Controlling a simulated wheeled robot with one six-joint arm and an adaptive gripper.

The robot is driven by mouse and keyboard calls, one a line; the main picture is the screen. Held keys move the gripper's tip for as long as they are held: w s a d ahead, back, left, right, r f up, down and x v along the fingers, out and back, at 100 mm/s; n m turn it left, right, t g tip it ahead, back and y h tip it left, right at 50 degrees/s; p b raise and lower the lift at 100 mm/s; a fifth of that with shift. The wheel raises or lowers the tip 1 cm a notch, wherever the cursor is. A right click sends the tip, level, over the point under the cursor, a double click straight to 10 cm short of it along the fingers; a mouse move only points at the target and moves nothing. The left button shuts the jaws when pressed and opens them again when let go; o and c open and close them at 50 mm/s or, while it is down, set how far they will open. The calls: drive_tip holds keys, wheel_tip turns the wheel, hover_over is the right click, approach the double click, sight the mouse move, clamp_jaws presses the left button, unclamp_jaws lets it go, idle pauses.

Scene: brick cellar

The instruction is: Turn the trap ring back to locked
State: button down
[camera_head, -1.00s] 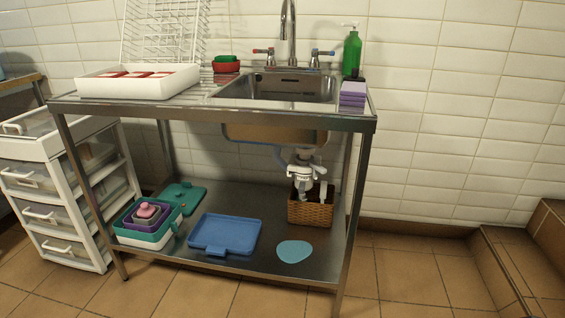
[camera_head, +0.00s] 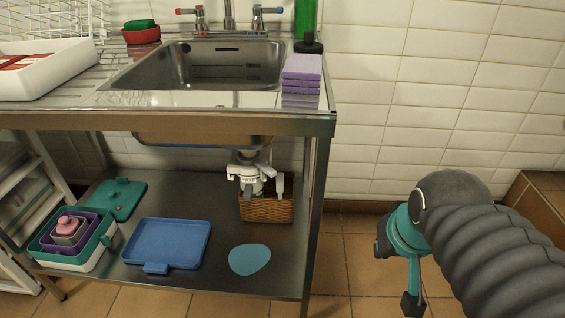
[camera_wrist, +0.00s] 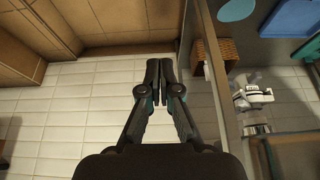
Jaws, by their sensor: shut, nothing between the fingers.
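The white trap (camera_head: 247,174) hangs below the sink basin, under the steel counter. Its ring is too small to tell whether it is locked. In the wrist view the trap (camera_wrist: 252,97) shows at the right, beyond the table's leg. My gripper (camera_wrist: 157,62) is shut and empty, its fingers together in the middle of the wrist view. In the head view my arm is at the right, outside the table, and the gripper's fingertips are hard to make out there. The gripper is apart from the trap, with the table's front right leg between them in the wrist view.
A wicker basket (camera_head: 267,208) stands below the trap on the steel lower shelf (camera_head: 205,259). A light blue mat (camera_head: 250,259), a blue tray (camera_head: 167,241) and nested containers (camera_head: 72,240) lie on the shelf. The table's leg (camera_head: 314,220) stands right of the trap. Floor right of it is clear.

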drive_tip(key=w+f+m+g+y+b, duration=0.25)
drive_tip(key=w+f+g, duration=0.25)
drive_tip(key=w+f, duration=0.35)
drive_tip(key=n+y, duration=0.2)
drive_tip(key=y, duration=1.3)
approach(274, 170)
drive_tip(key=w+d+f, duration=0.2)
drive_tip(key=w+d, duration=0.1)
drive_tip(key=d, duration=0.4)
drive_tip(key=s+a+r, duration=0.1)
drive_tip(key=s+a, duration=0.1)
drive_tip(key=a, duration=1.1)
drive_tip(key=shift+s+n+t, duration=0.2)
drive_tip(key=shift+n+t, duration=0.15)
drive_tip(key=shift+t, duration=0.05)
drive_tip(key=shift+a+y, duration=0.15)
drive_tip(key=shift+y, duration=0.1)
